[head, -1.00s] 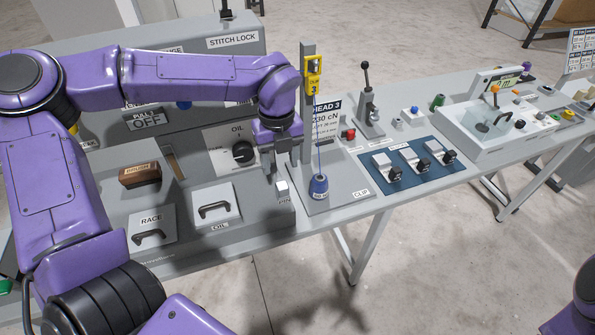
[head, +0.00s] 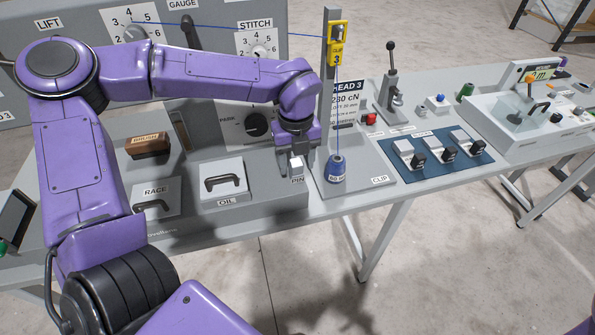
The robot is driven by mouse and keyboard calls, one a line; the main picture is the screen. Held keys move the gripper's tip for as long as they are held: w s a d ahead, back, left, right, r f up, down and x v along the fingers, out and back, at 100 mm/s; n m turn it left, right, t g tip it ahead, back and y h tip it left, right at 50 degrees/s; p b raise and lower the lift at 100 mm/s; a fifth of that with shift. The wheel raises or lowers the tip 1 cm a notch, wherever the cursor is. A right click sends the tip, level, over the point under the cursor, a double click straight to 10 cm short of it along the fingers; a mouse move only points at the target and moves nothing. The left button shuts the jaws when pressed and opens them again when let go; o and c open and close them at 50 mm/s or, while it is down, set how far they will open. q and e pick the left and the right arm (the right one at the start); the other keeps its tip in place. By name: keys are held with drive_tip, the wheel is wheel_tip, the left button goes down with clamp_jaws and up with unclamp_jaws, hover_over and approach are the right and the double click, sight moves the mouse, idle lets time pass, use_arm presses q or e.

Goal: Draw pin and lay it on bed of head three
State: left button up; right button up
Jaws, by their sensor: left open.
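The pin (head: 297,163) shows as a small pale, square-topped piece above the PIN label, at the right front corner of the grey bed (head: 262,202) of head three. My left gripper (head: 293,160) is open and comes down from above, right at the pin. Its fingers are small and partly hidden by my wrist, so I cannot tell whether they touch the pin. My right gripper is out of view.
On the bed sit a brown brush (head: 148,145), the RACE cover (head: 152,198) and the OIL cover (head: 222,183), both with black handles. Right of the pin stand a blue thread cone (head: 336,170) and a grey post (head: 329,95) with a yellow gauge (head: 338,45).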

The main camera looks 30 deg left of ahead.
sight(296, 161)
use_arm(q)
drive_tip(key=shift+r, duration=0.1)
clamp_jaws()
drive_tip(key=shift+r+p, duration=1.85)
drive_tip(key=shift+r, duration=0.35)
